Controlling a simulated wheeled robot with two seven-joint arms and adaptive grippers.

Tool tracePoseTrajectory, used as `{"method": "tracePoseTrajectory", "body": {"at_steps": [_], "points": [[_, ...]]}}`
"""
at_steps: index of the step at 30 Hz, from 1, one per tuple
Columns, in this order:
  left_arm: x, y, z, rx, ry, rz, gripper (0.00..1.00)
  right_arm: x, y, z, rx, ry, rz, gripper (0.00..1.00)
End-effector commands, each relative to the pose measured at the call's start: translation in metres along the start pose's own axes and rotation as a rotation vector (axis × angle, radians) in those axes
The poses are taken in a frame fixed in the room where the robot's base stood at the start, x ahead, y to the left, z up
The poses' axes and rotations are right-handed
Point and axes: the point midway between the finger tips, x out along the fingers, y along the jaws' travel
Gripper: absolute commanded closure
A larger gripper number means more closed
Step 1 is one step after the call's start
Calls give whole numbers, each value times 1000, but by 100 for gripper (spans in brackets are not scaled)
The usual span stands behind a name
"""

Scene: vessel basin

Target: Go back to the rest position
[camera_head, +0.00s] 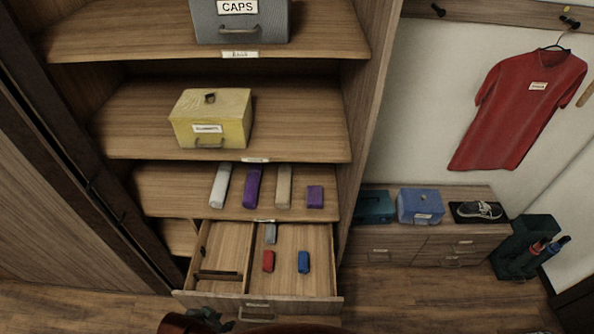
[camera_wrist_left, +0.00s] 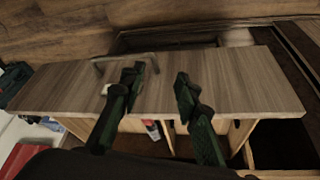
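My left gripper (camera_head: 208,318) shows at the bottom edge of the head view, in front of the open drawer (camera_head: 258,297) and left of its handle. In the left wrist view my left gripper (camera_wrist_left: 157,80) has its two dark green fingers spread apart with nothing between them. The wooden drawer front (camera_wrist_left: 215,85) and its handle (camera_wrist_left: 122,62) lie behind the fingers there. Whether a finger touches the drawer cannot be told. My right gripper is in neither view.
The drawer holds a red roll (camera_head: 268,261), a blue roll (camera_head: 304,262) and a grey roll (camera_head: 270,234). Shelves above carry several rolled items, a yellow box (camera_head: 211,119) and a grey CAPS box (camera_head: 240,20). A low cabinet (camera_head: 430,245) stands right; floor (camera_head: 420,300) before it is clear.

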Motion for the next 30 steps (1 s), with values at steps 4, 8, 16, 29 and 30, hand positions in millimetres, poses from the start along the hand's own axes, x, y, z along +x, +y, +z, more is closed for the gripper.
{"method": "tracePoseTrajectory", "body": {"at_steps": [4, 8, 16, 29, 30], "points": [[-14, -35, 44, -173, -44, -97, 70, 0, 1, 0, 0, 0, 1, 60], [-28, -59, 76, -294, -72, -176, 70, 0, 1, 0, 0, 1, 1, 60], [6, -81, 114, -387, -111, -233, 70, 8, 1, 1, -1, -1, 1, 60], [185, -75, 184, -369, -177, -190, 70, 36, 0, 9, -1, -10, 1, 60], [207, -72, 198, -366, -186, -184, 70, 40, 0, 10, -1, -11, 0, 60]]}}
